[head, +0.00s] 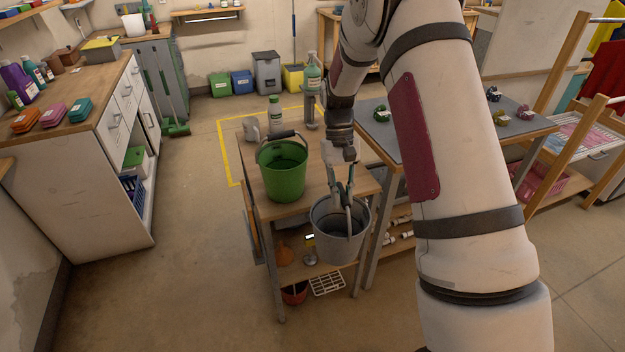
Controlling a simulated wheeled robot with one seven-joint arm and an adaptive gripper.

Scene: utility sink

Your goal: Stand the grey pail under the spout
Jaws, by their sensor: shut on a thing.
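The grey pail (329,241) is in the head view, in front of the near right corner of a small wooden table. My gripper (347,196) points down at the pail, and its fingers are shut on it. The pail looks upright, with its open top facing up. The fingers and my arm cover part of its rim and inside, so the exact grip point is hard to see. I cannot make out a spout or sink basin in this view.
A green bucket (284,172) with a dark handle stands on the wooden table (290,208), left of the pail. Bottles (274,112) stand at the table's back. A grey-topped bench (377,118) adjoins on the right. The floor (185,240) to the left is clear.

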